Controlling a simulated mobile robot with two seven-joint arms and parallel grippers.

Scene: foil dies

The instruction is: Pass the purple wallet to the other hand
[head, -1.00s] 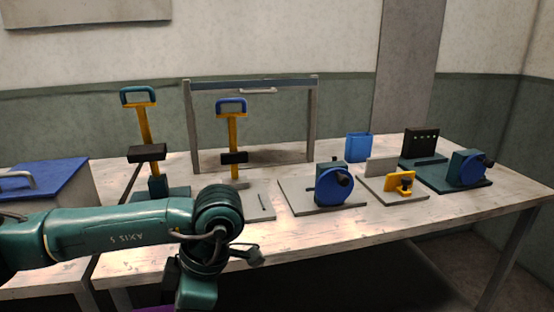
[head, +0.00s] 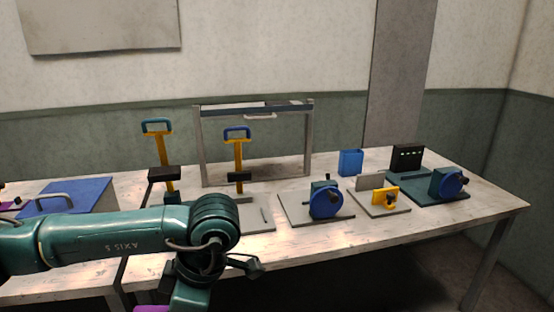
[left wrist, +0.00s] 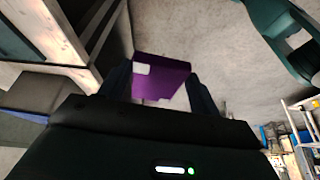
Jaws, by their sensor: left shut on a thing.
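The purple wallet (left wrist: 162,75) is a flat purple piece with a pale patch, seen between the two dark fingers in the left wrist view. My left gripper (left wrist: 160,88) is shut on it and holds it clear of the table. My right gripper is not in view.
The worktable (head: 330,240) carries two lever presses with yellow stems, a grey frame (head: 199,150), blue-wheeled devices (head: 326,203), a yellow fixture (head: 385,198) and a blue bin (head: 350,162). A blue-lidded box (head: 80,196) stands left. A teal arm part (left wrist: 275,30) shows in the wrist view.

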